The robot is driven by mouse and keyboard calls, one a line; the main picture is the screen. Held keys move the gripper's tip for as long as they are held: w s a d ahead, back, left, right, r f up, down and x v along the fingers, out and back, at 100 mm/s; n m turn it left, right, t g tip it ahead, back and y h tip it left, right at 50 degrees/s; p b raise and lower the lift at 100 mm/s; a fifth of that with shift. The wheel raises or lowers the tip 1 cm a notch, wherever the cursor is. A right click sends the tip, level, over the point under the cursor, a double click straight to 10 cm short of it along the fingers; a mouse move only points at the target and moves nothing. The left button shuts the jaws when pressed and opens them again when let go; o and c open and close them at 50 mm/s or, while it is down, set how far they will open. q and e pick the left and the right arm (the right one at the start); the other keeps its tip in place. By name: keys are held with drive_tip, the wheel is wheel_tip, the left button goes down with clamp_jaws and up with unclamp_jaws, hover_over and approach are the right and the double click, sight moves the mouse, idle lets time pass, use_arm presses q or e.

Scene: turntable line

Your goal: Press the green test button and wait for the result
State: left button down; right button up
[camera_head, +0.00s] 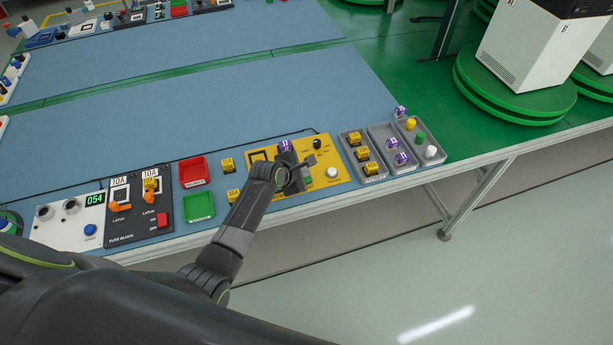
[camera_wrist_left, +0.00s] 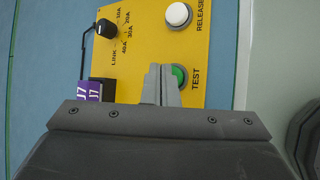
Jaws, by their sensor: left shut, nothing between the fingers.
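The yellow test panel (camera_head: 343,178) lies near the front edge of the bench. The green test button (camera_wrist_left: 179,76), labelled TEST, shows in the left wrist view, partly hidden behind my fingers. My left gripper (camera_wrist_left: 161,84) is shut and empty, its tips over the panel right beside the green button; whether they touch it I cannot tell. In the head view my left gripper (camera_head: 305,170) covers the button. A purple J7 block (camera_wrist_left: 92,91) sits in a black holder on the panel. A white RELEASE button (camera_wrist_left: 179,15) and a black knob (camera_wrist_left: 106,28) are also on it. My right gripper is not in view.
Grey trays (camera_head: 371,178) with yellow and purple blocks and coloured knobs stand right of the panel. A red tray (camera_head: 193,184), a green tray (camera_head: 199,220) and a black fuse block (camera_head: 125,235) are to the left. The blue mat (camera_head: 230,100) behind is clear.

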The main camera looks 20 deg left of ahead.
use_arm(q)
drive_tip(key=shift+f, duration=0.45)
idle(0.4)
idle(0.3)
drive_tip(key=shift+r+p, duration=0.85)
drive_tip(key=shift+p, duration=0.1)
wheel_tip(320, 180, up, 5)
drive_tip(key=p, duration=0.6)
drive_tip(key=shift+r, duration=0.1)
idle(0.4)
